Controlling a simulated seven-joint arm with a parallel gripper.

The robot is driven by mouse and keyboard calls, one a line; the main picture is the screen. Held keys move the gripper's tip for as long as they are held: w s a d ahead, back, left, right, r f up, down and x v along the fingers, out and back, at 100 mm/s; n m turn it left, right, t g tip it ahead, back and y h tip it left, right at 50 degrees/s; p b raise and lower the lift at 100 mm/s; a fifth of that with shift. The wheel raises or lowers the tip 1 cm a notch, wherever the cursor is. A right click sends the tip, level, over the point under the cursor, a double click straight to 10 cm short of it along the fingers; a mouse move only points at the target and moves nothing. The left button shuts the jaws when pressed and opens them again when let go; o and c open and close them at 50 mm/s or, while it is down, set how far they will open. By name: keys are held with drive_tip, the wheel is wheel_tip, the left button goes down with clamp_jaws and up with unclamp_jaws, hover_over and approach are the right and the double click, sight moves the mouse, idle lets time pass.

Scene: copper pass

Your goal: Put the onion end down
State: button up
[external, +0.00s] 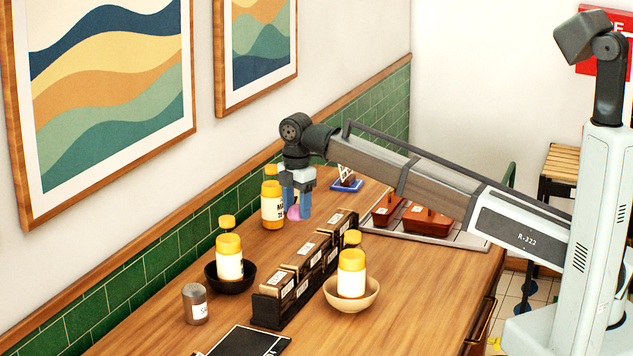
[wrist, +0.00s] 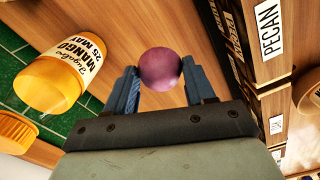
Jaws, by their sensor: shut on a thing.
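The onion end (wrist: 160,68) is a round, purple-pink piece held between the two blue fingers of my gripper (wrist: 160,88) in the wrist view. In the external view the onion end (external: 293,212) shows as a small pink patch at the fingertips of my gripper (external: 296,208). My gripper is shut on it and points down over the wooden counter (external: 400,290), between the mango bottle and the row of dark boxes. I cannot tell whether the onion end touches the counter.
The mango bottle (external: 272,207) stands close on the left. Dark labelled boxes (external: 305,257) stand close on the right. Yellow-topped bottles stand in a black bowl (external: 231,279) and a tan bowl (external: 351,290). A shaker (external: 195,304) is in front; red-brown containers (external: 427,219) are behind.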

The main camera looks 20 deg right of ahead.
sight(298, 242)
drive_tip(key=shift+f, duration=3.3)
drive_tip(key=shift+f, duration=0.15)
drive_tip(key=o, duration=1)
wheel_tip(298, 242, up, 12)
drive_tip(key=shift+r, duration=0.2)
